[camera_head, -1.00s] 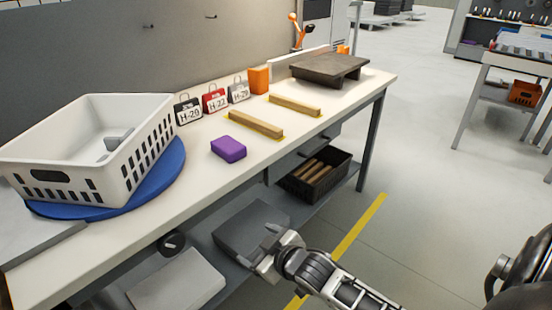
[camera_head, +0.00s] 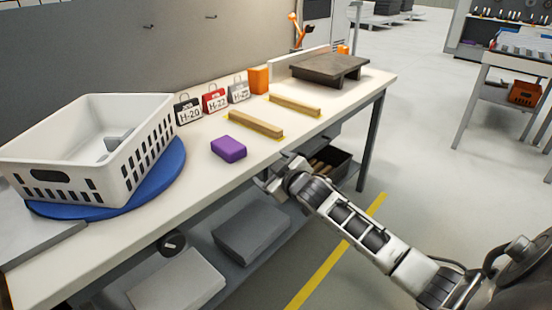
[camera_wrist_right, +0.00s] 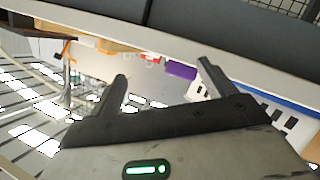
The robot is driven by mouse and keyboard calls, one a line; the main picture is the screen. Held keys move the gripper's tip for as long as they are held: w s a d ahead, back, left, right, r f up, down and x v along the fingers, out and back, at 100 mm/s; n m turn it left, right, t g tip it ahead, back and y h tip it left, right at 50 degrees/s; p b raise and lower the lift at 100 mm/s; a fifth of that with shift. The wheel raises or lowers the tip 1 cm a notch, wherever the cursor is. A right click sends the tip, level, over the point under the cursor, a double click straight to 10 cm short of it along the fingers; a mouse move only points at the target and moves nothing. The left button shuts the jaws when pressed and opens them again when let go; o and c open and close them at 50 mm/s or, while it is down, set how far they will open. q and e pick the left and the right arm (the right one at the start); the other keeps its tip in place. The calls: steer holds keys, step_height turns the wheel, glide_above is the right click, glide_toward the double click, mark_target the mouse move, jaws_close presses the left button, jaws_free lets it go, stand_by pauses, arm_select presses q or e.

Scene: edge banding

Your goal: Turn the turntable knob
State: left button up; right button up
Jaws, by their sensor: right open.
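The blue round turntable (camera_head: 160,187) lies at the left end of the workbench with a white slotted basket (camera_head: 85,190) on it. A dark round knob (camera_head: 172,243) shows below the bench's front edge, right of the turntable's front; I take it as the turntable knob. My right gripper (camera_head: 272,178) is open and empty at the bench's front edge, right of the knob and apart from it. In the right wrist view its two spread fingers (camera_wrist_right: 162,72) show nothing between them in grasp. My left gripper is not in view.
A purple block (camera_head: 229,149), two wooden strips (camera_head: 256,124) and tags (camera_head: 214,101) lie or stand on the bench (camera_head: 190,208). A dark bin (camera_head: 338,163) and grey boxes (camera_head: 250,232) sit on the lower shelf. The floor in front is free.

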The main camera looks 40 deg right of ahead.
steer(key=shift+w+d+r+h, duration=0.15)
steer(key=shift+w+d+r, duration=0.15)
steer(key=shift+d+r, duration=0.2)
steer(key=shift+w+d+r+h, duration=0.15)
steer(key=shift+w+d+r, duration=0.15)
steer(key=shift+d+r, duration=0.15)
